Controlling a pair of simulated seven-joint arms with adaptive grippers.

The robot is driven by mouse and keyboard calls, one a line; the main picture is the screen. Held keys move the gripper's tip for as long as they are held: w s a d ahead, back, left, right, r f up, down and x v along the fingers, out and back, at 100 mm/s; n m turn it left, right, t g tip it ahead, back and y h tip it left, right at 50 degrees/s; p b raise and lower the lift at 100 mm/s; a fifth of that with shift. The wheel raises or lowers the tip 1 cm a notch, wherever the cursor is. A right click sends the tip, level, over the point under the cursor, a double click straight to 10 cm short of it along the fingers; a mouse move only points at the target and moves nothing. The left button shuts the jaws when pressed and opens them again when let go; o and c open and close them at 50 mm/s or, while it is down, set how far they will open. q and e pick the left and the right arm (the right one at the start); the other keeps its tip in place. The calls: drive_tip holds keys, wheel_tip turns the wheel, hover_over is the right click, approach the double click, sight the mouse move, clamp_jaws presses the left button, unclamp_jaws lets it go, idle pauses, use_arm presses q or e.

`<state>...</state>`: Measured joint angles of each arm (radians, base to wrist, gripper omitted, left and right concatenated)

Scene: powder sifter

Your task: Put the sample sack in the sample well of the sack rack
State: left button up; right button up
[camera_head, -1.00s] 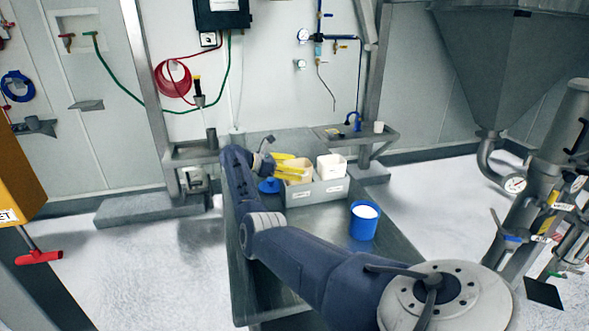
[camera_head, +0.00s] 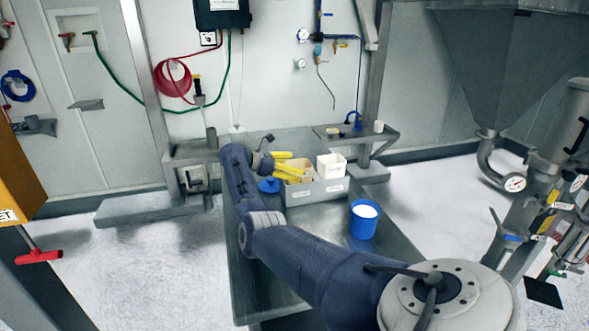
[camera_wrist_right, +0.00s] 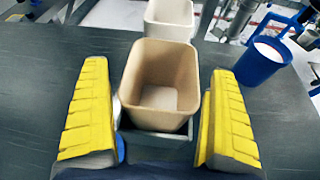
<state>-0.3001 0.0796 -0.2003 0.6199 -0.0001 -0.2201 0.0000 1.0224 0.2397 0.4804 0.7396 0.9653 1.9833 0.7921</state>
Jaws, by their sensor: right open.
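A tan, open-topped sack (camera_head: 301,178) sits upright in the left part of the grey sack rack (camera_head: 318,192). A white sack (camera_head: 331,167) stands to its right in the same rack. The rack's front labels are too small to read. My right gripper (camera_head: 286,165) is open at the tan sack. In the right wrist view its yellow fingers (camera_wrist_right: 158,118) stand on either side of the tan sack (camera_wrist_right: 160,80), with gaps on both sides. The white sack (camera_wrist_right: 169,18) is behind it there. My left gripper is out of view.
A blue bucket (camera_head: 364,220) with white contents stands on the bench (camera_head: 345,250) to the right of the rack. A blue round object (camera_head: 268,185) lies to the rack's left, partly hidden by my arm. The bench's front right is clear.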

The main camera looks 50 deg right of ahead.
drive_tip(key=v, duration=1.1)
drive_tip(key=shift+a, duration=0.4)
drive_tip(key=shift+w, duration=0.15)
